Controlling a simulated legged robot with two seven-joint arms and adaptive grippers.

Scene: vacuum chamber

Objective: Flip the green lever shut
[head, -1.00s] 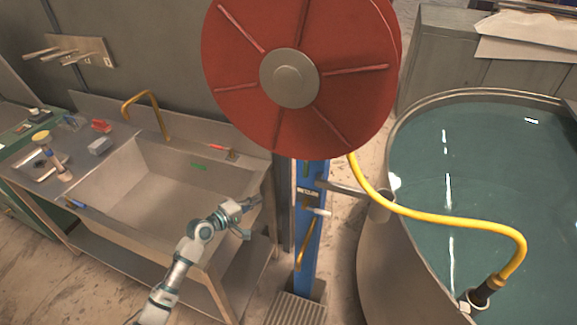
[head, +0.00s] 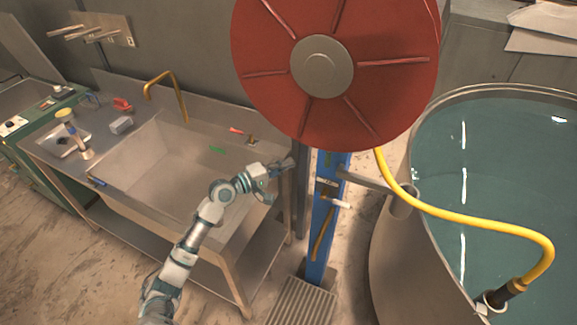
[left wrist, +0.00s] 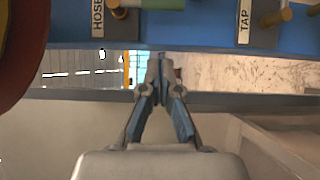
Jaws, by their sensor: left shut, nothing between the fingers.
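In the left wrist view, a green handle (left wrist: 163,4) is cut off by the top edge, beside the HOSE label (left wrist: 97,18) on the blue panel (left wrist: 190,32). How far it is turned cannot be told. My left gripper (head: 289,163) is just left of the post, below the red reel. In the wrist view its fingers (left wrist: 158,62) are shut and empty, pointing toward the panel, apart from the green handle. My right gripper is not in view.
The red reel (head: 395,55) hangs over the post's top. A yellow hose (head: 460,222) runs to the water tank (head: 376,245) at right. The sink (head: 205,262) stands behind my left arm. A TAP label (left wrist: 244,22) is right on the panel.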

